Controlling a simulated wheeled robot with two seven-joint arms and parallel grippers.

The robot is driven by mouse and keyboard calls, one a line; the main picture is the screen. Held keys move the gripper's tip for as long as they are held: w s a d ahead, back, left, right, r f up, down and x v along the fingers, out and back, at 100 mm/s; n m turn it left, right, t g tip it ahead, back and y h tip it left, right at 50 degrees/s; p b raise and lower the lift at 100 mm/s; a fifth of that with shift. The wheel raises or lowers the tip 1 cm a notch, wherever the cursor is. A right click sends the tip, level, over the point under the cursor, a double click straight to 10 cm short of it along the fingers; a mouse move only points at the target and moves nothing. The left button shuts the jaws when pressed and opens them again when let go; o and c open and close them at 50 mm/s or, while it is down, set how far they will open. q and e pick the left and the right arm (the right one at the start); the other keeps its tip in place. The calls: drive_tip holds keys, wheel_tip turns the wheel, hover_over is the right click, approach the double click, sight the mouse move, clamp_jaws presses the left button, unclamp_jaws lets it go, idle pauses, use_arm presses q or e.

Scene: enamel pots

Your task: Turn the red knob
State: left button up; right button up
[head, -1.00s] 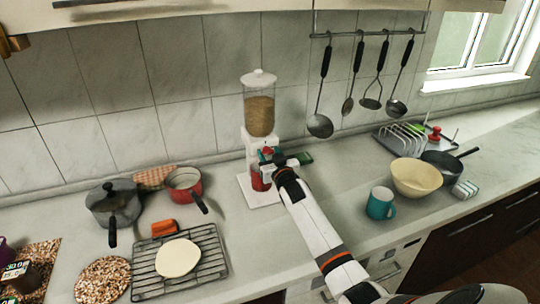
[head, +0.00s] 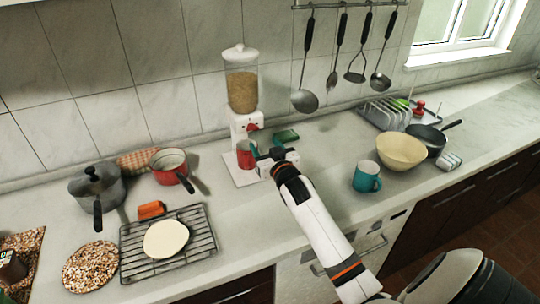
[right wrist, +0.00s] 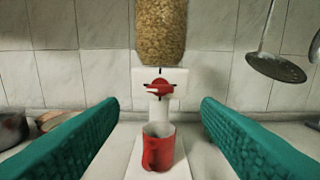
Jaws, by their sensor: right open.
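The red knob (right wrist: 158,87) is on the white front of the cereal dispenser (right wrist: 160,30), centred in the right wrist view; it also shows in the head view (head: 254,127). A red cup (right wrist: 158,147) stands below it on the dispenser's white base. My right gripper (head: 268,156) is open, its green fingers wide apart on either side of the dispenser in the right wrist view. It is in front of the dispenser, apart from the knob, with nothing between its fingers. My left gripper is not in view.
A teal mug (head: 366,177), a cream bowl (head: 401,152) and a pan (head: 428,138) stand further right. Pots and a wire rack (head: 190,255) are at left. Utensils hang on the wall behind.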

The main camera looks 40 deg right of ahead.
drive_tip(key=v, duration=0.3)
idle(1.0)
